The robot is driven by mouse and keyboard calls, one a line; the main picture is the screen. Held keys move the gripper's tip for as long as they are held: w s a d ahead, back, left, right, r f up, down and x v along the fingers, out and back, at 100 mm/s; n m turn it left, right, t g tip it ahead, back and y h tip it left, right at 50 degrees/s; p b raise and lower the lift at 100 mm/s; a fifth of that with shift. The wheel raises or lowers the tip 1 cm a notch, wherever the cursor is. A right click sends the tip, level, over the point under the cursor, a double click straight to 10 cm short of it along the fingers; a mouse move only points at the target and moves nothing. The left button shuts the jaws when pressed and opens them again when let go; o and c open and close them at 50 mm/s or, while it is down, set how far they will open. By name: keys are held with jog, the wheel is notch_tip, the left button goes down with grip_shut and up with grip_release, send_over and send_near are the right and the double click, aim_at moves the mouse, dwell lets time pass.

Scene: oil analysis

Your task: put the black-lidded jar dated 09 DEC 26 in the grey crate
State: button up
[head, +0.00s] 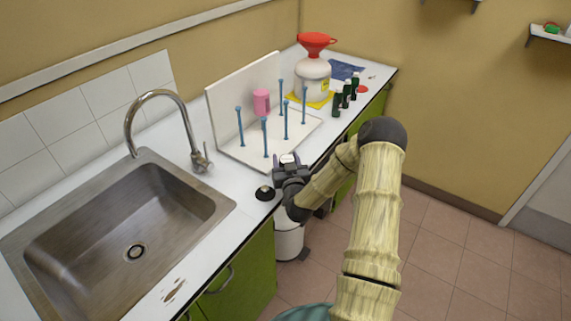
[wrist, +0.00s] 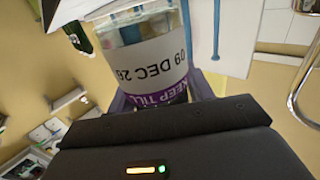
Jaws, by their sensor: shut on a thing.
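My gripper (head: 290,168) is shut on a clear jar (wrist: 140,48), which fills the top middle of the wrist view between the two fingers. Its white label reads 09 DEC 26 upside down in the picture, with a purple band reading KEEP TILL. The jar's lid is hidden, so I cannot tell its colour. In the head view my gripper is at the counter's front edge, right of the sink; the jar is mostly hidden there. I cannot make out a grey crate for certain in either view.
A small black knobbed thing (head: 265,193) lies on the counter left of my gripper. Behind stands a white rack with blue pegs (head: 241,128) and a pink cup (head: 261,102). Dark bottles (head: 346,95) and a red-funnelled container (head: 313,75) stand farther back. The sink (head: 130,225) is at left.

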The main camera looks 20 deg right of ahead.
jog(key=shift+f, duration=0.95)
jog(key=shift+f, duration=0.1)
jog(key=o, duration=1.1)
jog(key=shift+s, duration=0.1)
jog(key=s+b, duration=0.1)
jog(key=s, duration=0.3)
jog(key=s+a+b, duration=0.1)
jog(key=s, duration=0.2)
jog(key=s+a+b, duration=0.1)
jog(key=s, duration=0.3)
jog(key=shift+s+a, duration=0.2)
jog(key=shift+s, duration=0.15)
